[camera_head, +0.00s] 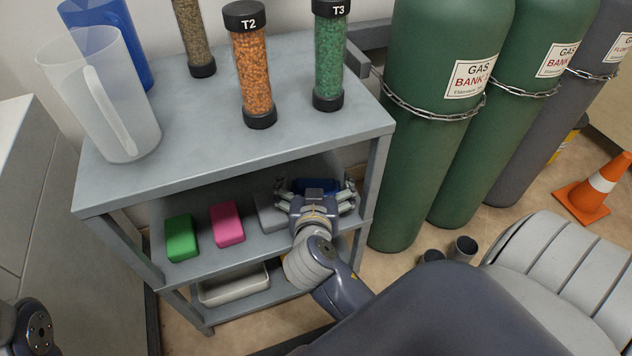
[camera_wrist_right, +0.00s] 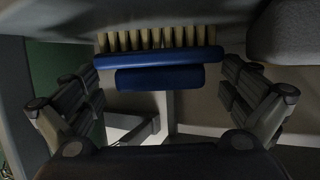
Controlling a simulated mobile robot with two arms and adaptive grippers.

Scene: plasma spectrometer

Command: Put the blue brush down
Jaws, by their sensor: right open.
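The blue brush (camera_wrist_right: 160,60) lies on the middle shelf (camera_head: 262,243) of the grey rack, its pale bristles against the shelf surface. In the head view the brush (camera_head: 329,184) shows only in part behind my right gripper (camera_head: 315,189). My right gripper is open at the shelf's right end. In the wrist view its fingers stand apart on either side of the brush's blue handle, with visible gaps and no contact. My left gripper is not in view.
A grey block (camera_head: 270,212) sits close left of my right gripper, then a pink block (camera_head: 227,223) and a green block (camera_head: 181,238). The top shelf (camera_head: 200,112) overhangs, carrying jugs and filled tubes. Green gas cylinders (camera_head: 425,170) stand right of the rack.

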